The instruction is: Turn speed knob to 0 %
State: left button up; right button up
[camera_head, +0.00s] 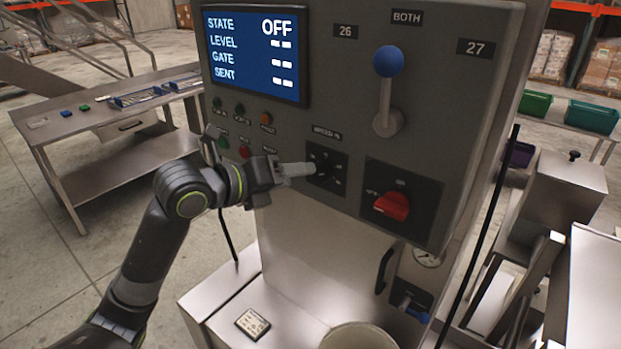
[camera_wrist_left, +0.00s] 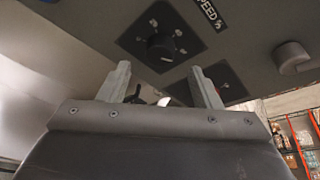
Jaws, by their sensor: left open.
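The speed knob (camera_head: 328,168) is a small black knob on a dark square plate, below the display on the grey control panel (camera_head: 340,95). The "SPEED %" label sits above it. My left gripper (camera_head: 300,170) comes in from the left, its fingertips at the plate's left edge, overlapping it in the picture. In the left wrist view the black knob (camera_wrist_left: 161,47) appears beyond the fingertips, between their lines. The left gripper (camera_wrist_left: 162,82) is open there, with nothing visibly held. The knob's pointer setting is too small to read. My right gripper is not in view.
A red rotary switch (camera_head: 391,205) is just right of the knob. A blue-balled lever (camera_head: 388,62) stands above right. Push buttons (camera_head: 241,108) lie up left. The screen (camera_head: 254,52) reads STATE OFF. A steel table (camera_head: 110,115) is at the left.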

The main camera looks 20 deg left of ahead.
aim_at(316, 174)
pick_arm(q)
jog(key=b+x, duration=0.1)
jog(key=x, duration=0.4)
jog(key=shift+w+d+f, duration=0.1)
jog(key=shift+w, duration=0.1)
jog(key=c, duration=1)
jog(key=shift+f+b, duration=0.1)
jog(key=shift+b, duration=0.25)
